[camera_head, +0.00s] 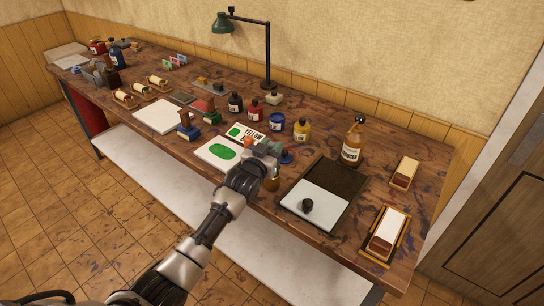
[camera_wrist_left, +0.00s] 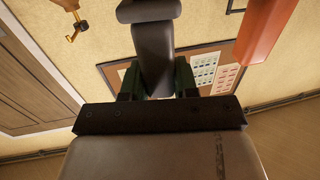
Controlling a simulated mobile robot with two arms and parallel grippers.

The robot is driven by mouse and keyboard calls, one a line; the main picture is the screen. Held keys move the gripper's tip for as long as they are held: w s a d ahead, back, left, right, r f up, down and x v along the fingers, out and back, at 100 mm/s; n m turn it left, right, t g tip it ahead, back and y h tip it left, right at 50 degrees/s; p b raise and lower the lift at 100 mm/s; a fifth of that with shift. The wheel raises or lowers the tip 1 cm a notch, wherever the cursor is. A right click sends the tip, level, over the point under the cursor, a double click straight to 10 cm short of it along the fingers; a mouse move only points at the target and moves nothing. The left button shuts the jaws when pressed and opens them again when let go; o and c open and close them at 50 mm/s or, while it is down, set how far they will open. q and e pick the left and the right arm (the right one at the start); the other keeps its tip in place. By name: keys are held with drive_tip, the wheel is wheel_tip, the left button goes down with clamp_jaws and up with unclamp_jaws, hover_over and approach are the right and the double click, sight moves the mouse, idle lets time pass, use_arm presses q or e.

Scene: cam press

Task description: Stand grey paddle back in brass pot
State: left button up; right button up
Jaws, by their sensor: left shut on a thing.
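My left gripper (camera_head: 264,150) is over the front middle of the bench, its arm rising from below. In the left wrist view, its dark green fingers (camera_wrist_left: 157,82) are shut on a grey paddle (camera_wrist_left: 152,45), whose rounded grey part extends to the top of the picture. In the head view the paddle is hard to tell from the gripper. A small brownish-gold vessel (camera_head: 272,184), which looks like the brass pot, stands just below and right of the gripper, partly hidden by it. Whether the paddle touches it cannot be told. My right gripper is out of view.
A white card with a green patch (camera_head: 222,152) lies left of the gripper. An orange-red piece (camera_head: 248,142) and a blue one (camera_head: 286,157) are close to it. Ink bottles stand behind.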

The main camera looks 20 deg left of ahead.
use_arm(q)
drive_tip(key=shift+f+b, duration=0.3)
drive_tip(key=shift+f, duration=0.25)
drive_tip(key=o, duration=1)
drive_tip(key=s, duration=0.3)
drive_tip(key=s+a+b, duration=0.1)
drive_tip(key=s, duration=0.6)
drive_tip(key=shift+s+a+b, duration=0.3)
drive_tip(key=shift+s+a, duration=0.05)
drive_tip(key=shift+a, duration=0.05)
